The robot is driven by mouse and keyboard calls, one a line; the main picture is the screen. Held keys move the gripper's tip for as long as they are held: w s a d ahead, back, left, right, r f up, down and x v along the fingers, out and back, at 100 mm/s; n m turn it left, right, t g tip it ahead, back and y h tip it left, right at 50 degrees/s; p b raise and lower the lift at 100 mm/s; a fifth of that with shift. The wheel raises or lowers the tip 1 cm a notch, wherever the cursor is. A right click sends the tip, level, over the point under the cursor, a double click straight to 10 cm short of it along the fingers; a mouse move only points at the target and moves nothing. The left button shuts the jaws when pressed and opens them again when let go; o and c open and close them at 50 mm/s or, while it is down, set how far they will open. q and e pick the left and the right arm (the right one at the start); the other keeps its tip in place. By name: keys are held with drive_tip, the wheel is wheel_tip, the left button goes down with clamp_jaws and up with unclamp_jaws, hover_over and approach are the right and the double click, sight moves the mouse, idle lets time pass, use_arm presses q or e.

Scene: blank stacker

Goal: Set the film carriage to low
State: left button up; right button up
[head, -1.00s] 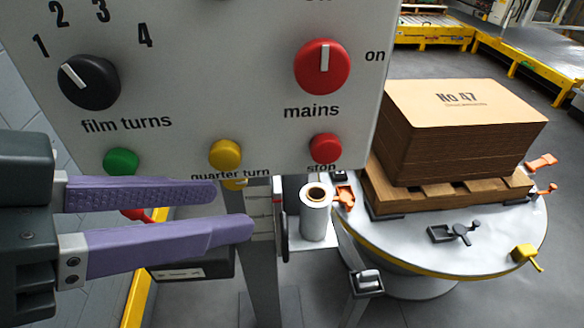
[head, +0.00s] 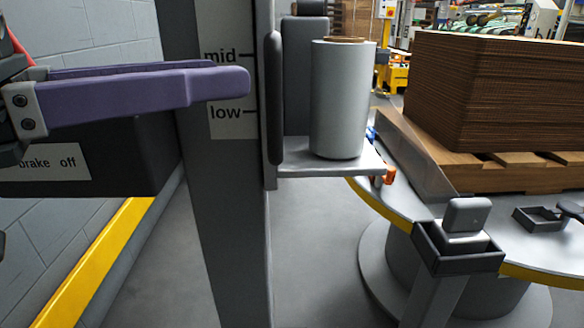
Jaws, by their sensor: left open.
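The film carriage (head: 335,165) is a grey shelf on the right side of a grey column, with a silver film roll (head: 340,105) standing upright on it. A dark rounded upright plate (head: 275,95) is at its column side. A white scale (head: 232,118) on the column reads "mid" above and "low" below, each with a short line. I cannot tell which mark the carriage lines up with. My left gripper (head: 228,74) is open and empty, its purple fingers in front of the scale, tips just left of the dark plate. Contact is unclear. My right gripper is out of view.
A turntable (head: 400,205) with a yellow edge carries a pallet (head: 480,172) and a cardboard stack (head: 490,90) at right. A grey post with a block on top (head: 465,215) stands in front. A black box labelled "brake off" (head: 115,155) is left of the column.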

sight(281, 98)
use_arm(q)
drive_tip(key=w+d+f, duration=0.1)
drive_tip(key=w+d, duration=0.3)
drive_tip(key=d, duration=0.1)
drive_tip(key=w+d+f, duration=0.1)
drive_tip(key=w+d, duration=0.1)
drive_tip(key=shift+w+d+f, duration=0.3)
drive_tip(key=shift+w+d, duration=0.1)
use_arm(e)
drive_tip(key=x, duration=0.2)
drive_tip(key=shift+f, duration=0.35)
use_arm(q)
drive_tip(key=shift+c, duration=0.4)
clamp_jaws()
idle(0.4)
